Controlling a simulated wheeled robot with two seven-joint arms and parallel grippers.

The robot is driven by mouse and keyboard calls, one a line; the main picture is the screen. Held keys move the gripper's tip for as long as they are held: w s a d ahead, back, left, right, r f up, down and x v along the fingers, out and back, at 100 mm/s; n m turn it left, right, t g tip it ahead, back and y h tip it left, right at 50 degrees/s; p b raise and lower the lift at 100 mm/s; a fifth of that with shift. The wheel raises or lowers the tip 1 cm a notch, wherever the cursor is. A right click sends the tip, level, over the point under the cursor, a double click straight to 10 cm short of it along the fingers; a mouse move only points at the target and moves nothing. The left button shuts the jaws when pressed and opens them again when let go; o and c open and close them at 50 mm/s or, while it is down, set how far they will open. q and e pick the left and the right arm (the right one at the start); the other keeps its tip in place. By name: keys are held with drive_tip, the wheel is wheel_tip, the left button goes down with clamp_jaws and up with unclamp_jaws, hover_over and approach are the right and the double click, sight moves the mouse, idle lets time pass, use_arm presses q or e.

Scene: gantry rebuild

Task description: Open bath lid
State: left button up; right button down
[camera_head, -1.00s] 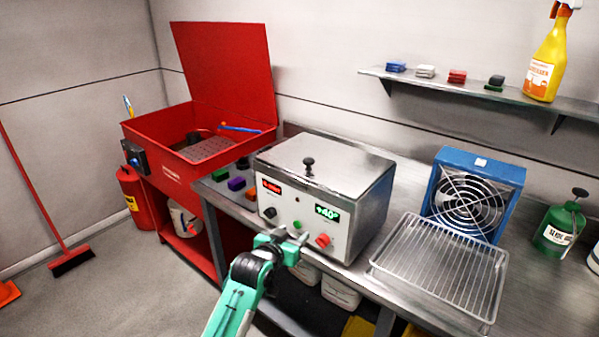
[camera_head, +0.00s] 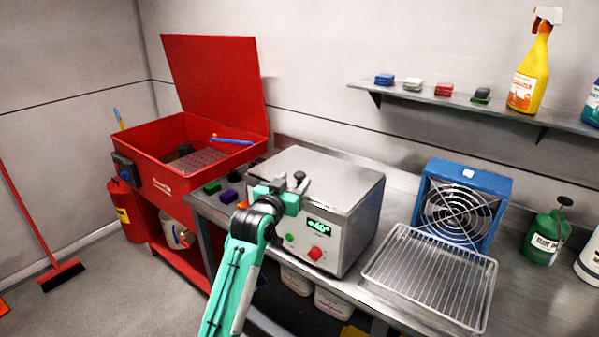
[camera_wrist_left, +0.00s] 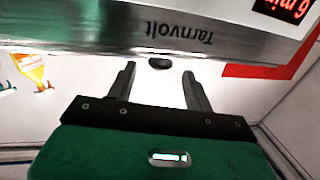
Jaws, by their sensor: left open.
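The bath is a silver steel box (camera_head: 352,225) on the bench, with a flat lid (camera_head: 340,178) that lies shut. A small dark knob (camera_head: 299,175) stands on the lid. My left gripper (camera_head: 291,186) is at the lid's front part, close to the knob, and its arm hides part of the front panel. In the left wrist view the gripper (camera_wrist_left: 158,82) has its two dark fingers spread, with the dark knob (camera_wrist_left: 159,63) ahead between their tips. Contact with the knob cannot be told. My right gripper is not in view.
A red parts washer (camera_head: 200,160) with a raised lid stands left of the bath. A wire rack (camera_head: 430,280) and a blue fan (camera_head: 465,205) are on its right. A wall shelf (camera_head: 440,97) with a spray bottle (camera_head: 530,65) hangs behind, upper right.

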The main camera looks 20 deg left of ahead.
sight(297, 177)
use_arm(q)
drive_tip(key=shift+w+d+p, duration=0.15)
drive_tip(key=shift+w, duration=0.95)
drive_tip(key=shift+w+d+p, duration=0.1)
drive_tip(key=shift+w+p, duration=0.05)
drive_tip(key=shift+w, duration=0.9)
clamp_jaws()
